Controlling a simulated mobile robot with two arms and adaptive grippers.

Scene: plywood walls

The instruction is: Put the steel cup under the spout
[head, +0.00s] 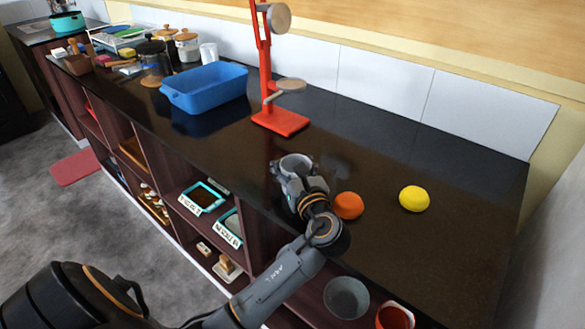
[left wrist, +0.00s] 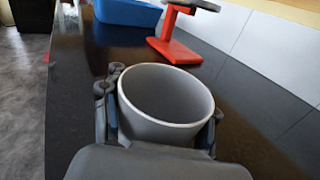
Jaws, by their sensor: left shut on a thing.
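The steel cup (head: 297,162) is grey, round and open at the top. It is upright over the dark counter, and I cannot tell whether it touches it. My left gripper (head: 293,174) is shut around it, with a finger on each side in the left wrist view. There the cup (left wrist: 165,100) looks empty. A red stand (head: 281,122) with a flat base, an upright post and round pale parts is behind the cup, apart from it. It also shows in the left wrist view (left wrist: 174,50). No clear spout can be made out on it. My right gripper is not in view.
An orange fruit (head: 348,205) and a yellow fruit (head: 414,198) lie right of my left gripper. A blue tub (head: 205,88) stands left of the red stand, with jars (head: 187,45) beyond. The counter (head: 235,135) is clear between cup and stand. Open shelves are below.

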